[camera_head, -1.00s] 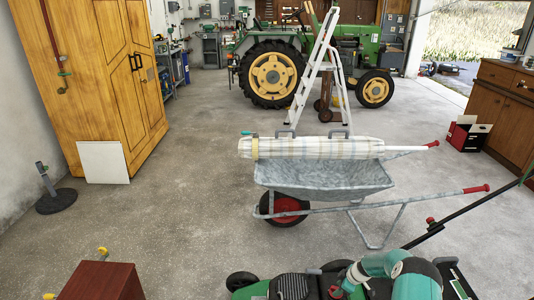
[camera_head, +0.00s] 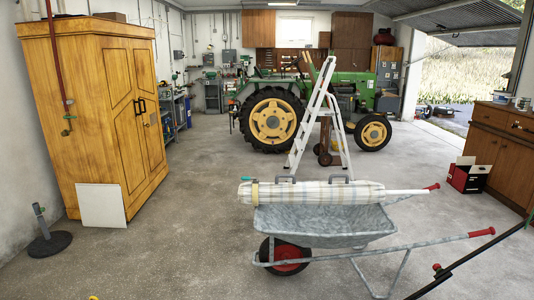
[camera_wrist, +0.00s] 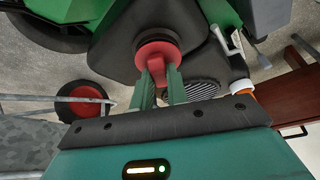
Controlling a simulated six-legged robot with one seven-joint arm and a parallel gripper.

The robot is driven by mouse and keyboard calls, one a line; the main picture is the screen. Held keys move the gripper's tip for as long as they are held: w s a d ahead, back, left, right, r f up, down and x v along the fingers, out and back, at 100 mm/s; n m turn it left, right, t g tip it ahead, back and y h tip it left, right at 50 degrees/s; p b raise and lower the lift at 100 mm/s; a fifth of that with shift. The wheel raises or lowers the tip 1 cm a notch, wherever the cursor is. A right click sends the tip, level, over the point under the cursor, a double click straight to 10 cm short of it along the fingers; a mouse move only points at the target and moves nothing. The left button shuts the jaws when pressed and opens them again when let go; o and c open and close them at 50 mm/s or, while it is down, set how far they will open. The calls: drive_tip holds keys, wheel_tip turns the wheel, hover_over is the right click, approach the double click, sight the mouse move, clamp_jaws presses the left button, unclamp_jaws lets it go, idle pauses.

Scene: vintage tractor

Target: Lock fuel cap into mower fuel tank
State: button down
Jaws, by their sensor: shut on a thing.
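In the wrist view, my gripper (camera_wrist: 161,75) has its two green fingers shut on the red round fuel cap (camera_wrist: 158,52). The cap lies against a black rounded part of the mower (camera_wrist: 115,50), seen from above. I cannot tell whether the cap is seated or turned tight, as its underside and the tank opening are hidden. Green mower bodywork shows at the top of that view. In the head view only the mower's dark handle (camera_head: 468,262) shows at the lower right; my gripper is out of that view.
A grey wheelbarrow (camera_head: 325,222) carrying a long wrapped bundle (camera_head: 310,193) stands beyond the mower. A white-capped orange container (camera_wrist: 241,89) is right of my fingers. A stepladder (camera_head: 318,110) and green tractor (camera_head: 340,90) stand farther back. Floor is open at left.

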drive_tip(key=shift+w+n+g+y, duration=0.1)
drive_tip(key=shift+n+g+y, duration=0.2)
drive_tip(key=shift+n, duration=0.6)
drive_tip(key=shift+n+g, duration=0.4)
drive_tip(key=shift+n, duration=0.6)
drive_tip(key=shift+w, duration=0.1)
drive_tip(key=c, duration=1.8)
unclamp_jaws()
drive_tip(key=shift+n, duration=0.6)
drive_tip(key=o, duration=0.5)
